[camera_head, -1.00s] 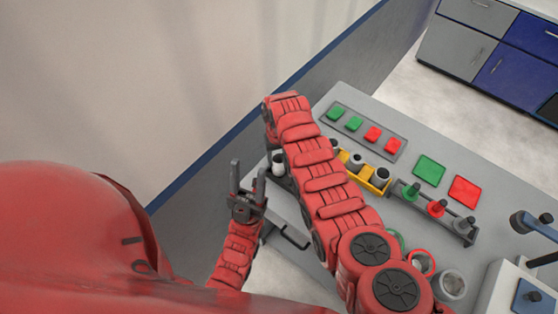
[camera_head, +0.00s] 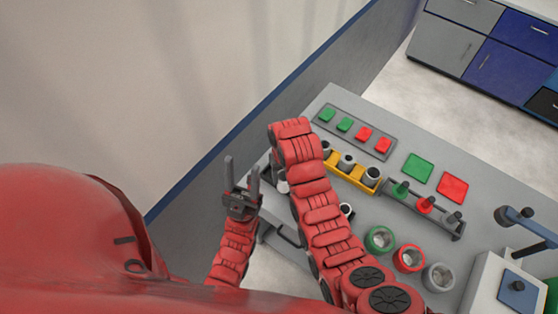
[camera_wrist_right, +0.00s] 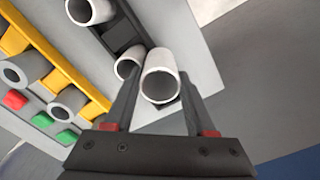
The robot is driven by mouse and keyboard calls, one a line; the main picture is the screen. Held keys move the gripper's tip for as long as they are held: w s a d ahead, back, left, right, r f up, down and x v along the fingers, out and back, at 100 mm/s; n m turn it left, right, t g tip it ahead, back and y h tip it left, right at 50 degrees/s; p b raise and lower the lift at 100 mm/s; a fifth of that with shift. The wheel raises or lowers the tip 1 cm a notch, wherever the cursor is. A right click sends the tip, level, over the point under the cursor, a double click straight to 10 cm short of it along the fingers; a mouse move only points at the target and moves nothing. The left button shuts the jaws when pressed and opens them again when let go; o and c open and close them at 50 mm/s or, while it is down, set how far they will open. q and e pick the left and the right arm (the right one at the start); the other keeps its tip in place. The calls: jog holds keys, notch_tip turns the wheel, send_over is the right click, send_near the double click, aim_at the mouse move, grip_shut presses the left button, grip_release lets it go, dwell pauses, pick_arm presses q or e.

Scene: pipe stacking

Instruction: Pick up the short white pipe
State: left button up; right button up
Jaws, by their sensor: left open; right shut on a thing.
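In the right wrist view, a white pipe (camera_wrist_right: 160,76) stands end-on between the fingers of my right gripper (camera_wrist_right: 158,88), which is shut on it. I take it as the short white pipe; its length is hard to tell from its open end. Another white pipe (camera_wrist_right: 129,64) stands just left of it, and one more (camera_wrist_right: 90,10) is at the top. In the head view my right arm hides the right gripper. A bit of white (camera_head: 283,187) shows beside that arm, perhaps a pipe. My left gripper (camera_head: 241,168) is open and empty, fingers pointing up, left of the table.
A yellow rack (camera_head: 338,172) holds grey pipes. A dark rack (camera_head: 425,207) holds green, red and grey pieces. Green, red and grey rings (camera_head: 409,258) lie near the front. Green and red squares (camera_head: 451,187) mark the table. A blue-topped device (camera_head: 515,285) stands at right.

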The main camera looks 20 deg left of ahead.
jog(key=s+d+p, duration=0.5)
jog(key=s+p, duration=0.1)
jog(key=shift+d+r, duration=0.3)
jog(key=shift+r, duration=0.05)
dwell(0.5)
